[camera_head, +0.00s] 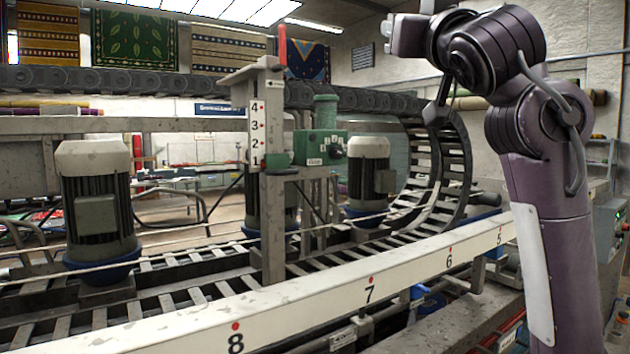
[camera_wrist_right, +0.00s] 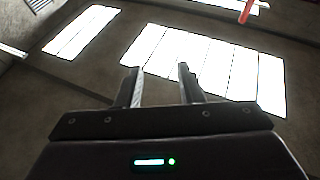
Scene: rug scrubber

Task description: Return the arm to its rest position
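My right arm rises on the right side of the head view and bends back at the top. Its gripper (camera_head: 398,30) shows at the top edge, high above the slatted conveyor and partly cut off. In the right wrist view the right gripper (camera_wrist_right: 159,72) points up at the ceiling. Its two fingers stand apart with nothing between them. My left arm and left gripper are in neither view.
A white numbered rail (camera_head: 310,292) crosses the front. Behind it lies a slatted conveyor (camera_head: 180,300) with motors such as this grey one (camera_head: 97,205), a marked post (camera_head: 272,200) and a green control unit (camera_head: 318,145). A red lever (camera_head: 282,45) stands up. Bright skylights (camera_wrist_right: 210,62) are overhead.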

